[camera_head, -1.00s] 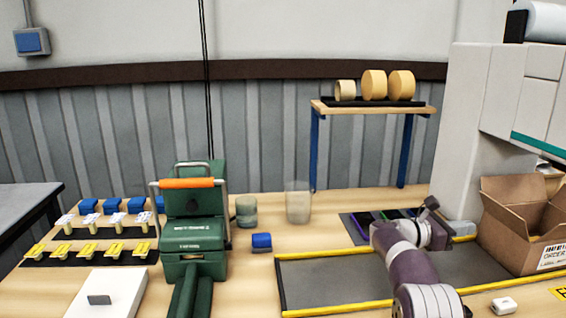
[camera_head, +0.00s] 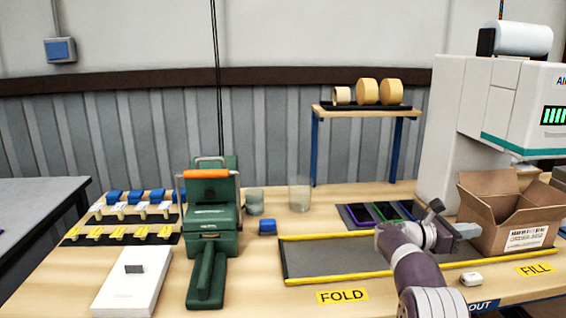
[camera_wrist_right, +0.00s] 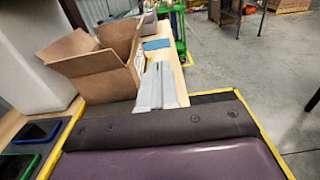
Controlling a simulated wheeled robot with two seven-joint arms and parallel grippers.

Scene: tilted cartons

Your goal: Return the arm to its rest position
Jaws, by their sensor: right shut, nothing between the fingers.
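My right arm comes up from the bottom right of the head view, over the right part of the FOLD mat. My right gripper (camera_head: 468,230) points right, close beside the open carton. It is shut and empty. In the right wrist view its grey fingers (camera_wrist_right: 158,84) lie together, beside the open carton (camera_wrist_right: 98,62). The carton also stands at the right of the head view (camera_head: 512,215), flaps up, with a white label. I cannot tell whether the fingers touch it. My left gripper is not in view.
The dark mat (camera_head: 320,262) has yellow edge strips. Several phones (camera_head: 385,212) lie behind it. A white machine (camera_head: 510,100) stands behind the carton. A small white case (camera_head: 471,279) lies in front.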

